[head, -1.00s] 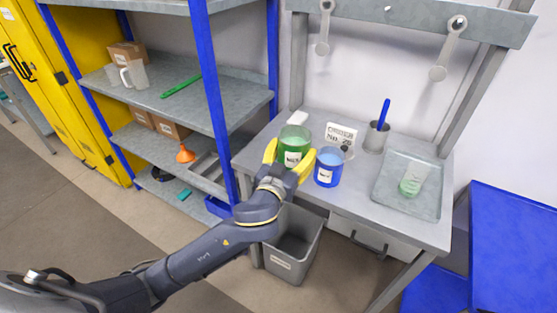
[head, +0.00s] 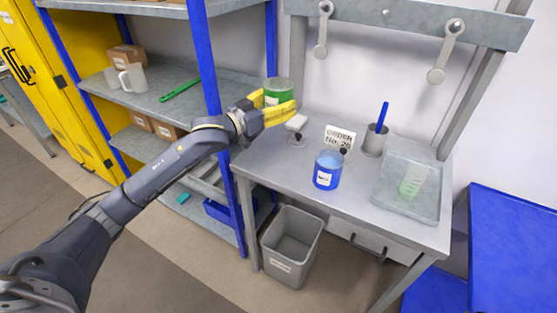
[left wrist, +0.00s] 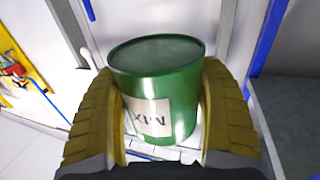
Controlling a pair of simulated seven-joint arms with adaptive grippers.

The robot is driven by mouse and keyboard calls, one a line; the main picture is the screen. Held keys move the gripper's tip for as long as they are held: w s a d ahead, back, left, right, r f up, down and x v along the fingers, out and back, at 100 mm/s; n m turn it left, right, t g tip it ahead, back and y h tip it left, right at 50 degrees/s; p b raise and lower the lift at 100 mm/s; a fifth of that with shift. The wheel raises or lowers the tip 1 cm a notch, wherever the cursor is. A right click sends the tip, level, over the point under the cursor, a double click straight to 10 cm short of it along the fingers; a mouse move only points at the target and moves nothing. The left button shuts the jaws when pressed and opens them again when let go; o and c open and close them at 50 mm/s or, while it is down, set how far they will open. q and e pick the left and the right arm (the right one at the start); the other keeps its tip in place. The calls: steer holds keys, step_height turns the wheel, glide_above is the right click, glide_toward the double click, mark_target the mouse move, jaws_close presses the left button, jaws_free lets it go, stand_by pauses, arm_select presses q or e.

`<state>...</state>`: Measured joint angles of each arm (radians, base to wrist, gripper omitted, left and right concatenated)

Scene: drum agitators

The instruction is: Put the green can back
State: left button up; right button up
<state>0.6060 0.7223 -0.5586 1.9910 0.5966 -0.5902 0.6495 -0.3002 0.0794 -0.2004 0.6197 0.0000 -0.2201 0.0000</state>
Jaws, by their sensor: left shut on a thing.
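The green can (head: 278,86) is held by my left gripper (head: 276,108), whose yellow fingers are shut on either side of it. It is upright, raised above the back left of the grey bench, near the blue shelf post. In the left wrist view the green can (left wrist: 158,85) sits between the two fingers (left wrist: 160,115), with its white label facing the camera. The grey shelf rack (head: 180,86) stands to the left of the can. My right gripper is not in view.
A metal cup (head: 374,141) with a blue handle and a tray (head: 420,205) with a greenish beaker stand right. The middle shelf holds a white jug (head: 133,77) and a green tool (head: 180,88).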

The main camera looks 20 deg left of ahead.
arm_select(q)
step_height(320, 180, down, 20)
steer(key=shift+d+r, duration=0.1)
steer(key=shift+r, duration=0.15)
stand_by(0.6)
steer(key=o, duration=1.6)
steer(key=shift+f, duration=0.1)
steer(key=v, duration=1.2)
